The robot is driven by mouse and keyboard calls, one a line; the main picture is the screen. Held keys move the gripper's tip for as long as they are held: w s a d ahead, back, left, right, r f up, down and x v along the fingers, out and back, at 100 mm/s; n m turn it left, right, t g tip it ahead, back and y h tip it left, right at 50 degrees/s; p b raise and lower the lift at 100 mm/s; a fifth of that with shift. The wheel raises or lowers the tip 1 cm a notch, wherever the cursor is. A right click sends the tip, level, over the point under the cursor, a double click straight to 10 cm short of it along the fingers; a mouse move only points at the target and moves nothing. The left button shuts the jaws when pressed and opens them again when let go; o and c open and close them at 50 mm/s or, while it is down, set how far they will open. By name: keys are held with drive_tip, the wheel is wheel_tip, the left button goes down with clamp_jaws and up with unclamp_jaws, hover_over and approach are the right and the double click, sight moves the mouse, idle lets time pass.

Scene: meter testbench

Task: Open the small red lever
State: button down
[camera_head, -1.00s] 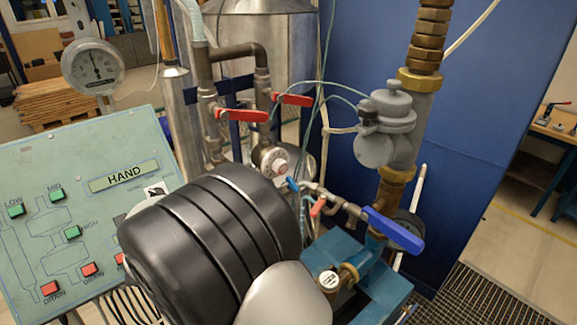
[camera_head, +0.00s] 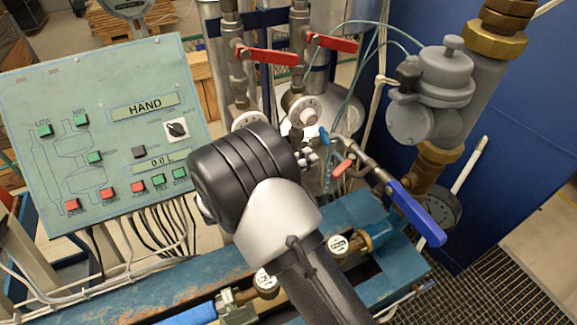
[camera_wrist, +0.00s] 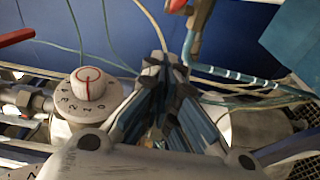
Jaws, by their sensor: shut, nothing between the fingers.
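The small red lever (camera_head: 343,168) sits on the thin piping left of the large blue lever (camera_head: 408,205). In the wrist view, a red piece at the top edge (camera_wrist: 177,5), likely this lever, is only partly in frame. My gripper (camera_wrist: 166,72) points toward the piping with its fingertips together and nothing held between them. In the head view, the gripper is largely hidden behind my wrist, with part of it just left of the red lever. The red piece lies beyond the fingertips in the wrist view, with a gap between.
Two larger red levers (camera_head: 268,56) (camera_head: 332,43) stand on upright pipes behind. A numbered dial (camera_wrist: 88,84) lies left of my fingers. A green control panel (camera_head: 100,130) is at left. Thin hoses and a grey regulator (camera_head: 440,78) crowd the area.

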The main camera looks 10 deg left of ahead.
sight(345, 166)
drive_tip(key=d, duration=0.1)
drive_tip(key=s+d, duration=0.1)
drive_tip(key=d, duration=0.2)
drive_tip(key=shift+s, duration=0.25)
drive_tip(key=shift+s+f+t, duration=0.1)
drive_tip(key=shift+s+t, duration=0.05)
drive_tip(key=shift+t, duration=0.15)
